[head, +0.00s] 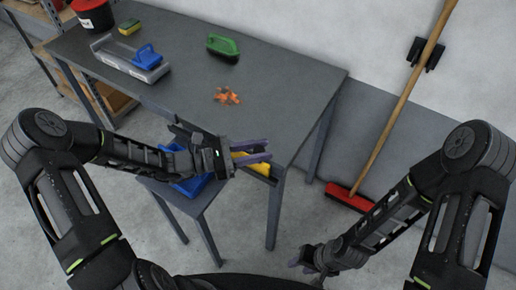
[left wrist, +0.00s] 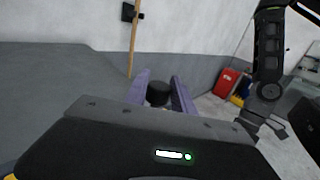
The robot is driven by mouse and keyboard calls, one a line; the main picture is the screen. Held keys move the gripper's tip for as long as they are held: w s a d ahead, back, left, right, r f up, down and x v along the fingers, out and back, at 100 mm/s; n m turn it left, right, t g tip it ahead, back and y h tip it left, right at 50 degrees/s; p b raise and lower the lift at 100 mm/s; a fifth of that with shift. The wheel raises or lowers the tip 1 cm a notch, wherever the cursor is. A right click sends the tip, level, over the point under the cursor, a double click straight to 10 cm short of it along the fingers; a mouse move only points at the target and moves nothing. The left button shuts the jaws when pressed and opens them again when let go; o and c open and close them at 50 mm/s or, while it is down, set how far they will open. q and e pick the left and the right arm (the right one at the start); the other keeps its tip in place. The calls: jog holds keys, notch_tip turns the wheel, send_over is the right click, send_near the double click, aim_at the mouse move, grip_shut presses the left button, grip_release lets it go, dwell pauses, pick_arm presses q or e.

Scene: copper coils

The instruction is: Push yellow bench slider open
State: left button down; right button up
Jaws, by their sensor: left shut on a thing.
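The yellow bench slider (head: 262,168) shows at the front right edge of the grey workbench (head: 300,85), partly hidden by my left gripper. My left gripper (head: 268,149) is at that edge, just above the yellow part, its purple fingers pointing right. In the left wrist view, a black round knob (left wrist: 158,93) sits between the fingers, and the gripper is shut on it. Whether the knob belongs to the slider cannot be told. My right gripper (head: 300,264) hangs low over the floor, away from the bench; its finger opening is too small to judge.
Orange copper pieces (head: 226,96), a green brush (head: 223,46), a sponge (head: 129,26) and a grey tray (head: 115,56) with a blue-handled tool (head: 147,54) are on the bench. A blue bin (head: 190,184) stands below the front edge. A red broom (head: 348,196) leans against the wall.

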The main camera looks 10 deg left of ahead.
pick_arm(q)
jog(key=shift+s+d, duration=0.15)
jog(key=shift+d, duration=0.05)
jog(key=c, duration=1.1)
grip_release()
jog(key=shift+d, duration=0.1)
jog(key=shift+o, duration=0.2)
jog(key=shift+a, duration=0.35)
jog(key=b+v, duration=0.1)
jog(key=v, duration=0.6)
jog(key=shift+b, duration=0.35)
jog(key=shift+a, duration=0.1)
